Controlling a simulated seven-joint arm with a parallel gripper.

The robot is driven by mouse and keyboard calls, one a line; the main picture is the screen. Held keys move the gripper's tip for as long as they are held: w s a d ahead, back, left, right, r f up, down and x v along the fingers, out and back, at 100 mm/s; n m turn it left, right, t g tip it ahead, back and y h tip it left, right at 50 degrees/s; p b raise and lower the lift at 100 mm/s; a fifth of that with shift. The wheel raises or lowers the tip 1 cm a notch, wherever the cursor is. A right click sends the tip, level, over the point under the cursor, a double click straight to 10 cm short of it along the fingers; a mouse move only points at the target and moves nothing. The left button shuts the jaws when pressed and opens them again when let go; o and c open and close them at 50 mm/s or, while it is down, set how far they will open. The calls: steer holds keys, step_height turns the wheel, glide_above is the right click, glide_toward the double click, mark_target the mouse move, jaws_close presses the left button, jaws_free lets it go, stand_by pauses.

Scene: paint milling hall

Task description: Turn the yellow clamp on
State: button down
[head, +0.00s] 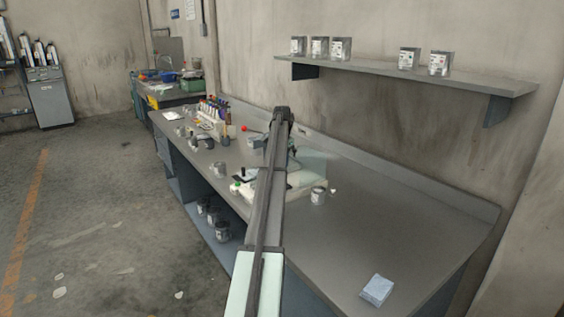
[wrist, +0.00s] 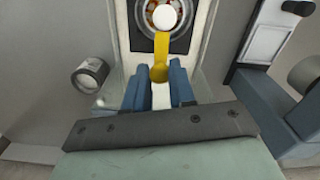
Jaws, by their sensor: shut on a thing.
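The yellow clamp (wrist: 162,45) shows in the wrist view as a narrow upright bar with a rounded lower end. A white round piece (wrist: 165,17) sits at its upper end, in front of a dark-framed round opening (wrist: 150,15) with orange and pale bits inside. My gripper (wrist: 158,80) has its two blue fingers on either side of the clamp's lower end and is shut on it. In the head view my arm hides the clamp and the fingers. Part of the pale machine (head: 308,176) shows to the right of my arm.
A can (head: 318,196) stands right of the machine; a can also shows in the wrist view (wrist: 89,75). Several small items and a bottle rack (head: 214,118) fill the bench's far left. A blue-grey pad (head: 376,290) lies near the front. The bench's right part is mostly clear.

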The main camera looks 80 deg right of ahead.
steer(key=c, duration=1.2)
jaws_free()
step_height(320, 180, up, 14)
steer(key=shift+f, duration=0.1)
